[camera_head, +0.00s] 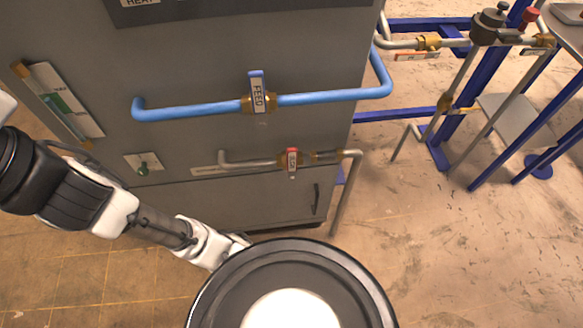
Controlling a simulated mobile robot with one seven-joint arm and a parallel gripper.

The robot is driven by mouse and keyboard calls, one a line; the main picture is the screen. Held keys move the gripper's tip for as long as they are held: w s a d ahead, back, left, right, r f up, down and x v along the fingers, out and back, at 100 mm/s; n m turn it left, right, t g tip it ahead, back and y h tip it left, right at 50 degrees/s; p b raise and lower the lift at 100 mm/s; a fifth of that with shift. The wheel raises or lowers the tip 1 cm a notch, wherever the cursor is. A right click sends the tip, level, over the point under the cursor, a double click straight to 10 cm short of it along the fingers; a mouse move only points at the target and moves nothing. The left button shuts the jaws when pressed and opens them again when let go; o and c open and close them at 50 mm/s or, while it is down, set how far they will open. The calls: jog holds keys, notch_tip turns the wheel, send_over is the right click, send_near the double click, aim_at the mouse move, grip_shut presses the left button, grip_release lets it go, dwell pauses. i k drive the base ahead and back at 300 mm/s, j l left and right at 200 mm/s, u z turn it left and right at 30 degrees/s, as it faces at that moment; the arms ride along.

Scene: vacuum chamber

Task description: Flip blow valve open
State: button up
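A small valve with a red-topped, white-labelled handle (292,163) sits on a thin grey pipe low on the grey cabinet's front. Its handle points down, across the pipe. Its label is too small to read surely, so I cannot confirm that it is the blow valve. Above it, a valve with a blue handle labelled FEED (257,92) sits on a blue pipe, its handle also across the pipe. My gripper (238,242) is below and left of the red-topped handle, apart from it. Its fingers are small and partly hidden by my round body part, so their opening is unclear.
The grey cabinet (190,65) fills the left and middle. The blue pipe (335,97) sticks out from its front. A blue frame (437,152) with pipes and other valves stands at the right. The floor (440,260) at the lower right is clear.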

aim_at(292, 152)
jog(key=j+z, duration=0.25)
jog(key=k+z, duration=0.6)
jog(key=k+l, duration=0.05)
jog(key=k, duration=0.05)
